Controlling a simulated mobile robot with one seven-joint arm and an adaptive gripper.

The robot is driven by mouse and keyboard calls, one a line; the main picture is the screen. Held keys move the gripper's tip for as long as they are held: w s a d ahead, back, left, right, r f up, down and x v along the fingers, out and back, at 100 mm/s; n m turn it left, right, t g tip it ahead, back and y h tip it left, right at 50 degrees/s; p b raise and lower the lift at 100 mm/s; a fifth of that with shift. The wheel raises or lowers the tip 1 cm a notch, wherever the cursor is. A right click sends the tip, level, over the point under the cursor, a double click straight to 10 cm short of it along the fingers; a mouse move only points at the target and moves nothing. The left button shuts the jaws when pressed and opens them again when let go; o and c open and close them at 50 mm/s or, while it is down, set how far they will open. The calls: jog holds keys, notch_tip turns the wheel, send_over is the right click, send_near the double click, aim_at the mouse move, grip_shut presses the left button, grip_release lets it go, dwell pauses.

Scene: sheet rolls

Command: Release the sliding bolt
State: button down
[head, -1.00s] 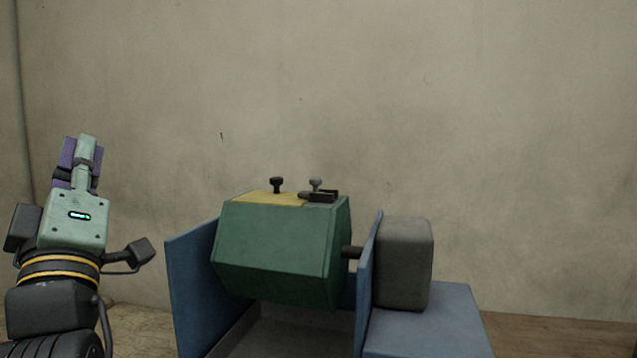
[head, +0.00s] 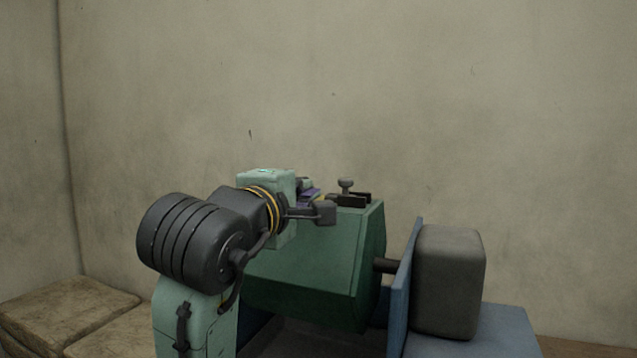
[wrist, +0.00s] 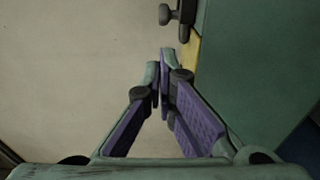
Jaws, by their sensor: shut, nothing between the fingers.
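The green faceted drum (head: 315,270) has a yellow plate on top, which shows in the wrist view (wrist: 191,55). A grey knob (head: 346,184) stands upright by a dark bracket (head: 352,200) on the drum's top. A knob (wrist: 166,14) and dark fitting (wrist: 186,22) also show in the wrist view, beyond my fingertips. My gripper (head: 312,192) is shut and empty, to the left of the grey knob at the drum's top. In the wrist view its fingertips (wrist: 161,60) lie beside the yellow plate; contact cannot be told. The black knob is not visible in the head view, behind my gripper.
A blue stand (head: 400,290) holds the drum by a dark shaft (head: 385,265). A grey block (head: 450,280) sits right of its side plate. Tan padded blocks (head: 65,310) lie at lower left.

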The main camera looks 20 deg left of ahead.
aim_at(340, 182)
jog(key=w+p, duration=0.3)
jog(key=w, duration=0.5)
jog(key=shift+w+a+r, duration=0.1)
jog(key=shift+a, duration=0.05)
jog(key=shift+w, duration=0.8)
jog(key=shift+d, duration=1.75)
jog(key=shift+a, duration=0.1)
jog(key=shift+s+f, duration=0.2)
